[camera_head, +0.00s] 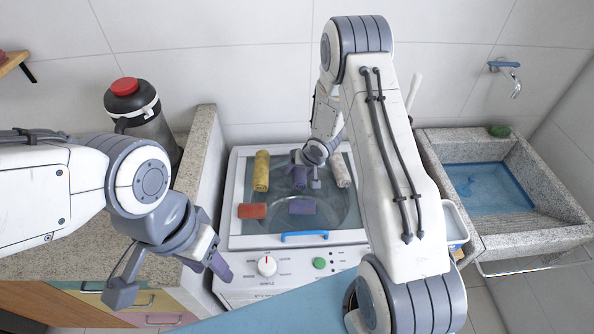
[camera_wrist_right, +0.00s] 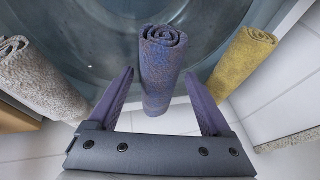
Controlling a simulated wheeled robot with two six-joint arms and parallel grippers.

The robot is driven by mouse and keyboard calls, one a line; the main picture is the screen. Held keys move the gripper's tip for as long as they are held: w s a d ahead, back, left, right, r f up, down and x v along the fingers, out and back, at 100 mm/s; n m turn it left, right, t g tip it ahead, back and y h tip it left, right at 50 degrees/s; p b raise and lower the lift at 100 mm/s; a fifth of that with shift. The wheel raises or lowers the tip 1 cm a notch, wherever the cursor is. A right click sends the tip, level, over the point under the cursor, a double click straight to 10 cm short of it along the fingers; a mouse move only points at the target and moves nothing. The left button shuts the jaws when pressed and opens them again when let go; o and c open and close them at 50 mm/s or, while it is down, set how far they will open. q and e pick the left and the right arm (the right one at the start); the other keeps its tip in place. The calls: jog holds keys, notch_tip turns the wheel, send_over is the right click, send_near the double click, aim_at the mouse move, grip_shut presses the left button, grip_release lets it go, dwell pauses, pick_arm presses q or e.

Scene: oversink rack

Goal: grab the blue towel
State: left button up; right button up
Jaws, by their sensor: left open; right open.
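The blue towel (camera_wrist_right: 160,75) is a rolled blue-purple towel with its spiral end visible in the right wrist view. It lies between the two purple fingers of my right gripper (camera_wrist_right: 160,100), with a gap on each side. The fingers are open and not closed on it. In the head view my right gripper (camera_head: 308,180) reaches down over the washer lid, and the towel there is partly hidden by it and hard to tell from the purple fingers. My left gripper (camera_head: 172,278) is open and empty, left of the washer's front.
A yellow roll (camera_wrist_right: 242,62) and a whitish roll (camera_wrist_right: 38,78) flank the blue towel. A red roll (camera_head: 252,211) and a purple-blue piece (camera_head: 302,207) lie nearer the lid's blue handle (camera_head: 304,236). A stone sink (camera_head: 540,218) stands right, a dark jug (camera_head: 146,125) left.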

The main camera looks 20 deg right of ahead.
jog(key=shift+w+f, duration=0.2)
jog(key=shift+f, duration=0.2)
jog(key=c, duration=1.1)
